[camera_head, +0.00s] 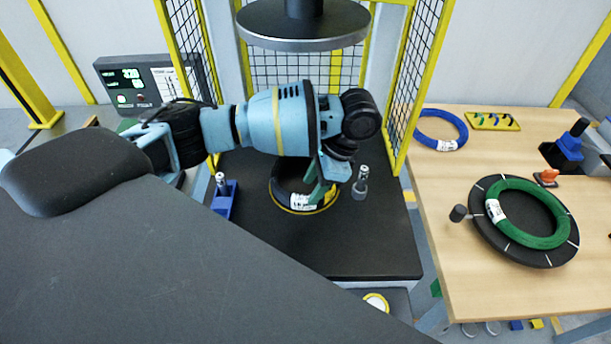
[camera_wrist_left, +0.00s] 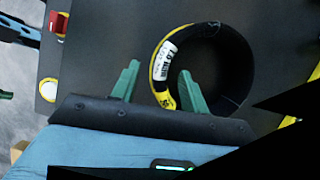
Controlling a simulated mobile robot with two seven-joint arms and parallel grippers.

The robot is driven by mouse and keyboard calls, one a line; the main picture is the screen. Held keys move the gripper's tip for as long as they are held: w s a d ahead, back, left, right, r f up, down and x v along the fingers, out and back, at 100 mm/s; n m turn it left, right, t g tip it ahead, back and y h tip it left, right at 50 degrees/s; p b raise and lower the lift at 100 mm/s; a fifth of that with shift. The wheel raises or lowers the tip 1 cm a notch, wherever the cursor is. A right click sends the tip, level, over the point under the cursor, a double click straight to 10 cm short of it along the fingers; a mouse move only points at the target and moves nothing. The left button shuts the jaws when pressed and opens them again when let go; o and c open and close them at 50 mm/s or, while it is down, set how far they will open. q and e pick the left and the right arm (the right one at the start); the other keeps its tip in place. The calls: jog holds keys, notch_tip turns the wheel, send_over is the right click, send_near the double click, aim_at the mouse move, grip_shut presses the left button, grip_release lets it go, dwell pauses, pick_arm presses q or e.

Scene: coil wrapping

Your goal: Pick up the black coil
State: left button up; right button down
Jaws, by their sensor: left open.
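The black coil (camera_head: 281,190) lies on the dark platform of the wrapping station, with a yellow ring at its edge and a white label. In the left wrist view the coil (camera_wrist_left: 244,65) is right of centre, its label facing my fingers. My left gripper (camera_head: 317,192) is over the coil, pointing down, open and empty. In the wrist view its green fingers (camera_wrist_left: 159,80) appear on either side of the labelled coil wall, one outside and one over the hole. I cannot tell how far above the platform the tips are. The arm hides part of the coil in the head view. My right gripper is not in view.
Metal-topped posts (camera_head: 361,182) stand beside the coil, the left one on a blue base (camera_head: 224,200). A round plate (camera_head: 303,38) hangs above. Yellow-framed mesh guards (camera_head: 420,75) flank the station. The wooden table (camera_head: 480,270) at right holds blue (camera_head: 441,118) and green coils (camera_head: 505,235).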

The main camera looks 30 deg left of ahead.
pick_arm(q)
jog(key=shift+a+f, duration=0.15)
jog(key=shift+f, duration=0.75)
jog(key=x, duration=0.1)
jog(key=b+x, duration=0.1)
jog(key=x, duration=0.1)
jog(key=shift+w+f, duration=0.25)
jog(key=shift+f, duration=0.15)
jog(key=shift+s+f, duration=0.1)
jog(key=shift+f, duration=0.15)
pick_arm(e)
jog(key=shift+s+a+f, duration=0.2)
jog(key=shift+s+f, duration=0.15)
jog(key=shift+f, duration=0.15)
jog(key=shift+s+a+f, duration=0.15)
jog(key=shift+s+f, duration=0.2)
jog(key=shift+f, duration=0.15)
pick_arm(q)
jog(key=shift+c, duration=0.3)
grip_shut()
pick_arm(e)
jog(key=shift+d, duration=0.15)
